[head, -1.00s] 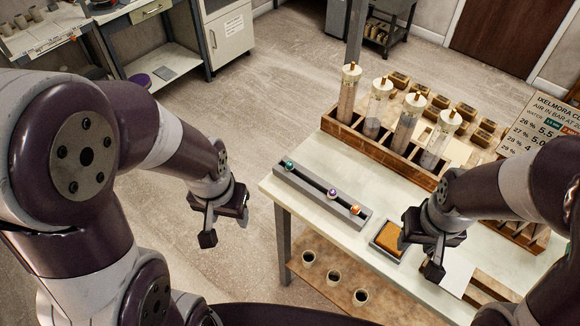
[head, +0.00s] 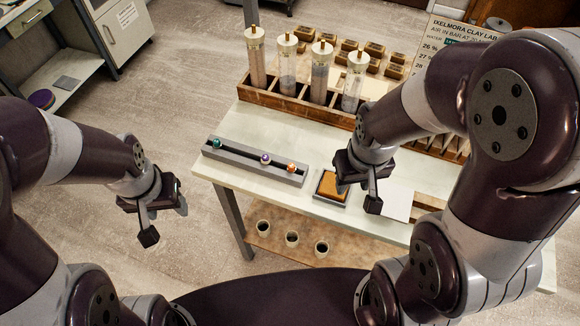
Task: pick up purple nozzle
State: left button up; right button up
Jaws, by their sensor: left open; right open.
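The purple nozzle (head: 265,158) sits in a grey slotted rack (head: 240,159) on the white table. It stands between a green nozzle (head: 216,143) at the left end and an orange nozzle (head: 291,168) to its right. My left gripper (head: 166,222) is open and empty, left of the table over the floor, well apart from the rack. My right gripper (head: 356,193) is open and empty, over the table near a small tray with an orange-brown pad (head: 333,187), to the right of the rack. Nothing hides the purple nozzle.
A wooden rack (head: 290,103) with several upright clear tubes stands behind the nozzle rack. A white sheet (head: 397,203) lies right of my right gripper. Several cups (head: 291,238) sit on the lower shelf. The table (head: 253,185) is clear in front of the nozzle rack.

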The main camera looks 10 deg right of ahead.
aim_at(266, 160)
jog(key=i+j+z, duration=0.2)
jog(key=j+z, duration=0.15)
jog(key=i+j+z, duration=0.1)
jog(key=j+z, duration=0.3)
jog(key=i+j+z, duration=0.1)
jog(key=j+z, duration=0.25)
jog(key=j, duration=0.55)
jog(key=i+j, duration=0.15)
jog(key=j, duration=0.35)
